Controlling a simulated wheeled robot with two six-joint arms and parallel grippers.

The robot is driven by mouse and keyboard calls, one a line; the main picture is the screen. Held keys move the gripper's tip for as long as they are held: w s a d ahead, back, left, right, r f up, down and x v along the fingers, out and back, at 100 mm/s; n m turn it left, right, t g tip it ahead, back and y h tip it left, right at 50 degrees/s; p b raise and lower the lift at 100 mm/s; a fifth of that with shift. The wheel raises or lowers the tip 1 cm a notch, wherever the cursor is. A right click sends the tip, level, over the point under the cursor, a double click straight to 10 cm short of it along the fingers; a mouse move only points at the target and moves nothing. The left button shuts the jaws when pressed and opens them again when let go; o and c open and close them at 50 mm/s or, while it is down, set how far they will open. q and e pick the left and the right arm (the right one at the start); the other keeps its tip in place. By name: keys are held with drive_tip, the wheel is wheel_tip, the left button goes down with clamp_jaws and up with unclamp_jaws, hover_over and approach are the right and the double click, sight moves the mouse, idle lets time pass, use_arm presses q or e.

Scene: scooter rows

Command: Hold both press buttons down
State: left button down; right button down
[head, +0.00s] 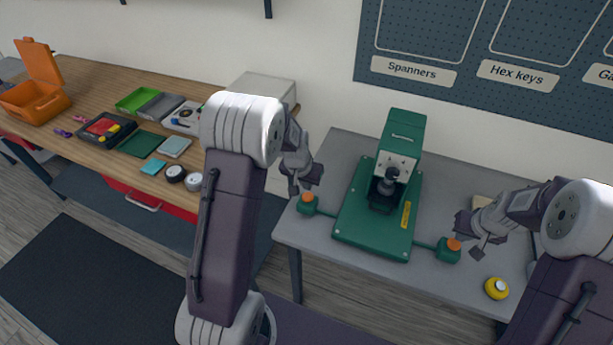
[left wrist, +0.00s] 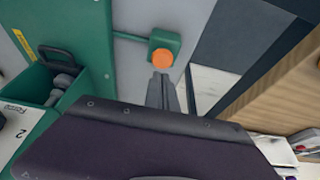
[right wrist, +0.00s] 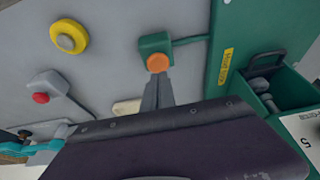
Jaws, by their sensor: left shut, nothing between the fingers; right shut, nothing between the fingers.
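A green press (head: 385,200) stands on a grey table, with a green button box wired to each side. The left orange press button (head: 307,197) also shows in the left wrist view (left wrist: 162,57). My left gripper (head: 293,190) is shut and empty, its tips beside that button in the picture. The right orange press button (head: 453,244) also shows in the right wrist view (right wrist: 158,62). My right gripper (head: 479,251) is shut and empty, its tips close to that button. I cannot tell whether either gripper touches its button or whether either button is down.
A grey box with a red button (right wrist: 42,98) shows in the right wrist view. A wooden bench (head: 90,160) with trays and an orange case (head: 38,95) stands at the left. A pegboard (head: 500,60) hangs behind.

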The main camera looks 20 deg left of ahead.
sight(307, 196)
use_arm(q)
drive_tip(key=shift+s+f, duration=0.1)
drive_tip(key=shift+f, duration=0.55)
drive_tip(key=shift+f, duration=0.5)
drive_tip(key=shift+f, duration=1.15)
use_arm(e)
drive_tip(key=shift+f, duration=1.55)
drive_tip(key=shift+s+f, duration=0.1)
idle(2.4)
idle(0.8)
